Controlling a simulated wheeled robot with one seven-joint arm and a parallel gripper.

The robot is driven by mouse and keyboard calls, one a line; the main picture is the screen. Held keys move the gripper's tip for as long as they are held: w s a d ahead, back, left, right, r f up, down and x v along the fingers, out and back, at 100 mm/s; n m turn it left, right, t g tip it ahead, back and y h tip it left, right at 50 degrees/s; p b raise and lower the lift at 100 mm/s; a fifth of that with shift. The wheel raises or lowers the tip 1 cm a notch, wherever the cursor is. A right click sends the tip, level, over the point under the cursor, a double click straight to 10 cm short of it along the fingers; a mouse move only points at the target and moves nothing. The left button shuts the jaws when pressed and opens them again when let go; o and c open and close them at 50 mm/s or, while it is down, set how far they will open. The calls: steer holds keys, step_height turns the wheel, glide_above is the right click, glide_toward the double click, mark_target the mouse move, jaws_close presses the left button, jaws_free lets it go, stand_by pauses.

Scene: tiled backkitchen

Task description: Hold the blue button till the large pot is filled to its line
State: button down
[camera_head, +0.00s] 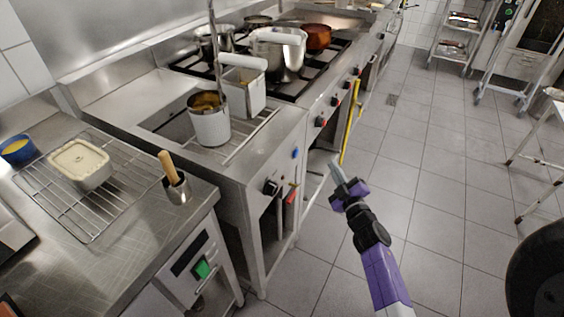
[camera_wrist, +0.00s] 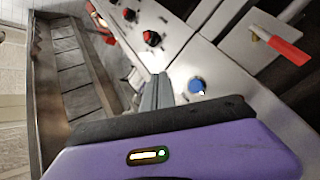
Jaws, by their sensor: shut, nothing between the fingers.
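My gripper (camera_head: 335,162) is shut and empty, in front of the panel and to the right of the button. In the wrist view the fingers (camera_wrist: 163,84) point just left of the button; contact is not visible. A tall pale pot (camera_head: 209,128) stands on the grating under a vertical pipe, with something brownish inside. I cannot make out a fill line.
A white container (camera_head: 243,92) stands beside the pot. A stove with a large steel pot (camera_head: 278,58) and a copper pot (camera_head: 317,37) is behind. Red-marked knobs and a yellow bar (camera_head: 350,120) line the front.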

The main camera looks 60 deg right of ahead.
mark_target(296, 153)
steer(key=shift+w+a, duration=0.15)
steer(key=shift+a, duration=0.05)
steer(key=w+b, duration=0.4)
steer(key=w, duration=0.4)
steer(key=shift+w+a, duration=0.3)
steer(key=shift+w, duration=0.05)
stand_by(2.1)
steer(key=shift+w+b, duration=0.35)
steer(key=shift+w, duration=0.05)
steer(key=shift+w+a, duration=0.1)
steer(key=shift+w, duration=0.45)
stand_by(3.6)
